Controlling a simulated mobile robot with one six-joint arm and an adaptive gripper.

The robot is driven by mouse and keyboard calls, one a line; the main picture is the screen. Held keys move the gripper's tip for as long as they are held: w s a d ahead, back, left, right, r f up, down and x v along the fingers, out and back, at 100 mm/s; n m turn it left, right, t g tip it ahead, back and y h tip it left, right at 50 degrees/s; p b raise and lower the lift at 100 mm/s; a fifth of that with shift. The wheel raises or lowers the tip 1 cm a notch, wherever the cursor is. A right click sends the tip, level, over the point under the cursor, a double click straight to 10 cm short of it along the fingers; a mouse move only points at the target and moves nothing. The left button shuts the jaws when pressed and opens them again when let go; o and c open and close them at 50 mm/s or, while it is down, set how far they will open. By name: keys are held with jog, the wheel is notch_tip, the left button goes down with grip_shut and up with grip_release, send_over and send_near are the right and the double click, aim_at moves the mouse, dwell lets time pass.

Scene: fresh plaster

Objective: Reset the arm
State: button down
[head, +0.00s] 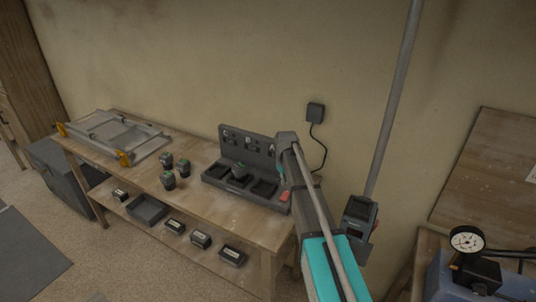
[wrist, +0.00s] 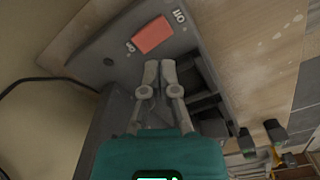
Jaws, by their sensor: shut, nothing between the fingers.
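My arm (head: 318,222) reaches from the lower right over the right end of a wooden bench. My gripper (wrist: 160,68) is shut and empty, its two fingertips together in the wrist view. It points at the grey charging station (head: 213,176), just short of a red rocker switch (wrist: 152,35) with an ON label beside it. The switch also shows in the head view (head: 285,196), at the station's right end. I cannot tell whether the fingertips touch the station. In the head view the fingers are mostly hidden by my arm.
The wooden bench (head: 205,200) holds several dark battery packs (head: 168,180) and a metal frame (head: 115,138) with yellow clamps. Its lower shelf has a tray (head: 147,209) and several black boxes (head: 201,239). A wall plug (head: 315,112) has a hanging cable. A dial gauge (head: 467,240) stands at right.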

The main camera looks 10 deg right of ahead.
jog(key=shift+s, duration=0.1)
jog(key=s+f+m+b, duration=0.1)
jog(key=s+m, duration=0.3)
jog(key=s, duration=2.5)
jog(key=shift+a+f+m, duration=0.15)
jog(key=shift+a+m, duration=0.1)
jog(key=shift+m, duration=0.15)
